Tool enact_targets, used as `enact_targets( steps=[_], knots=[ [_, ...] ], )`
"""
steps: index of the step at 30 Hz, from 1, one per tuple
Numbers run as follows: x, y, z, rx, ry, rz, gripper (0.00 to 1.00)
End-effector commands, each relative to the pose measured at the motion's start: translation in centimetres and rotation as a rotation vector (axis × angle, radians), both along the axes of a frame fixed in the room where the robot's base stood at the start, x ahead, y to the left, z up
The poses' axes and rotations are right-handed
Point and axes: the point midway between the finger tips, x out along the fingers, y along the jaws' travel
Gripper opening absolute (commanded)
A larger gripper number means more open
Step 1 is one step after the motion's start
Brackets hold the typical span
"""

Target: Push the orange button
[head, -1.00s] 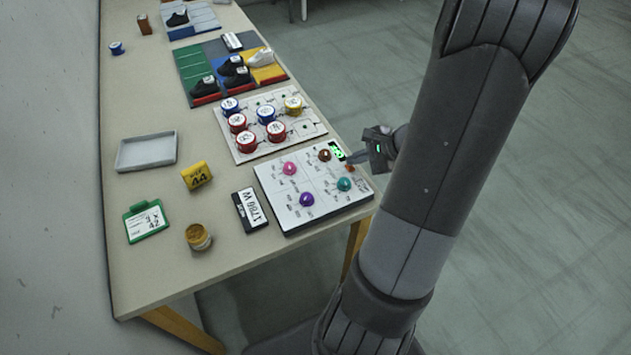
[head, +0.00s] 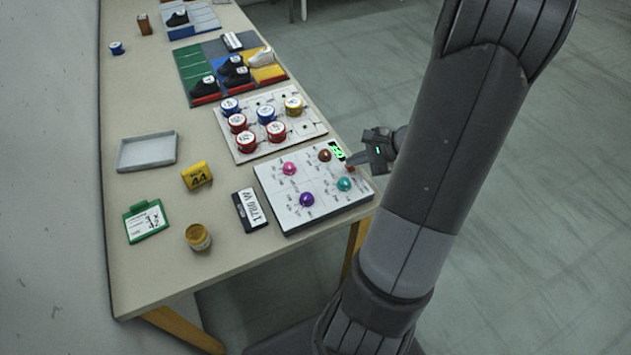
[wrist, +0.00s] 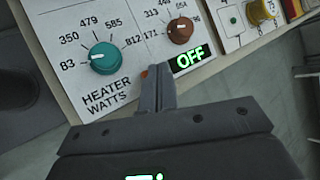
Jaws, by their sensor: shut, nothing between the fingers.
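The white control panel (head: 275,183) lies at the near right edge of the table. The small orange button (wrist: 144,74) shows in the wrist view just left of my fingertips, partly hidden by them. In the head view the orange button (head: 351,168) is a small spot under the fingertips. My gripper (wrist: 158,78) is shut and empty, its tips low over the panel beside the button. In the head view my gripper (head: 349,161) reaches in from the right. I cannot tell whether the tips touch the button. The green display (wrist: 189,60) reads OFF.
A teal knob (wrist: 104,58) and a brown knob (wrist: 180,30) stand close to my fingertips. A pink knob (head: 289,168) and a purple knob (head: 306,199) are farther left. A board with several round labelled pieces (head: 245,153) lies behind the panel.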

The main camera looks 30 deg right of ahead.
Motion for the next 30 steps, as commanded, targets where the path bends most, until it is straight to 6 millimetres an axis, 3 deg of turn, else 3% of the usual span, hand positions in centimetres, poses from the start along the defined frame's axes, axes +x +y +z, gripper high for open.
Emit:
enact_targets(
  steps=[12, 30],
  knots=[
    [0.0, 0.0, -0.4, 0.000, 0.000, 0.000, 0.00],
    [0.0, 0.0, 0.7, -0.001, 0.000, 0.001, 0.00]
  ],
)
